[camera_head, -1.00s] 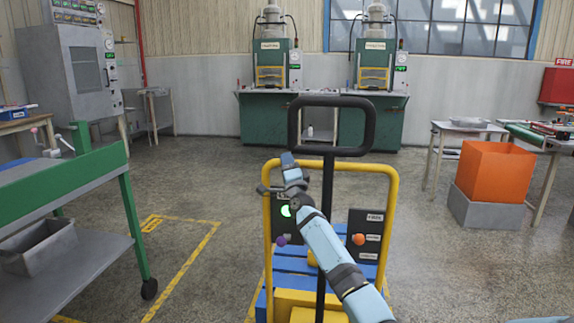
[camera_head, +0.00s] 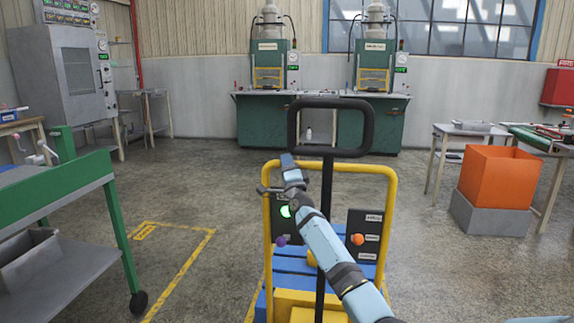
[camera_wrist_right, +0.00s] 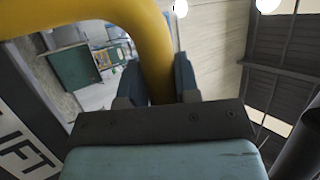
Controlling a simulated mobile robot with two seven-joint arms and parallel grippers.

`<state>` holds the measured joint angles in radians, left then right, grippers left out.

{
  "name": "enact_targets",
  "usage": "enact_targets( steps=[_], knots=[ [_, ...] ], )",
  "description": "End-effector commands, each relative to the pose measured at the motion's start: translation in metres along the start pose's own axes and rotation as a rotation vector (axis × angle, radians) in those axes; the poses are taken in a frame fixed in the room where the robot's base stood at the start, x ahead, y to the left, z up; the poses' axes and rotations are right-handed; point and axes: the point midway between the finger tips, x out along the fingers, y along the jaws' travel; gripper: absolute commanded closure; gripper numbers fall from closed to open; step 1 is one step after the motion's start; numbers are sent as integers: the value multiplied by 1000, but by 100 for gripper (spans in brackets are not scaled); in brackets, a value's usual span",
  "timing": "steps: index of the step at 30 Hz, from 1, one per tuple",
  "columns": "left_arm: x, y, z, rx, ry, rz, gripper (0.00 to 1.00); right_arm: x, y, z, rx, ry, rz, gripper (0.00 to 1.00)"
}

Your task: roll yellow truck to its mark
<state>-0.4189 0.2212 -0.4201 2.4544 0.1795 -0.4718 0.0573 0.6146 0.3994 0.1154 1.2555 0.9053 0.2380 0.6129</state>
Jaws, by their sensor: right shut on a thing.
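The yellow truck (camera_head: 391,215) stands upright in front of me in the head view, with a yellow tube frame and a blue slatted deck. A black loop handle (camera_head: 371,128) on a post rises at its middle. My right gripper (camera_head: 273,189) is shut on the left upright of the yellow frame. In the right wrist view the yellow tube (camera_wrist_right: 150,50) passes between the fingers. A yellow outline (camera_head: 190,262) on the floor lies to the left of the truck; its near part runs out of view. My left gripper is not in view.
A green wheeled bench (camera_head: 117,225) stands at the left, beside the floor outline. An orange bin (camera_head: 497,178) on a grey block is at the right, near tables. Two green presses (camera_head: 268,120) stand at the back wall. The floor between is clear.

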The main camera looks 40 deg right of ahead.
Motion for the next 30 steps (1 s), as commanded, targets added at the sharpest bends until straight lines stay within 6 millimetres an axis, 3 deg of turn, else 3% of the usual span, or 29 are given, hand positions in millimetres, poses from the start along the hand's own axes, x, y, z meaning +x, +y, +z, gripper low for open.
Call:
enact_targets(
  steps=[5, 6, 9, 20, 26, 30],
  knots=[
    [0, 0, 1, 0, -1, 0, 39, -1, 3, -1, -2, 0, 5, 100],
    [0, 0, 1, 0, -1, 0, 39, -1, 3, -1, -2, 0, 5, 66],
    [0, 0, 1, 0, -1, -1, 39, -1, 2, -1, -1, 0, 4, 45],
    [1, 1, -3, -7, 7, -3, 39, -5, 1, 0, 0, -1, 2, 45],
    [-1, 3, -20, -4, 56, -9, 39, -34, 0, 0, 0, -2, 4, 45],
    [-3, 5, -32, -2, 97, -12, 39, -65, -1, 0, -1, -2, 4, 45]
  ],
)
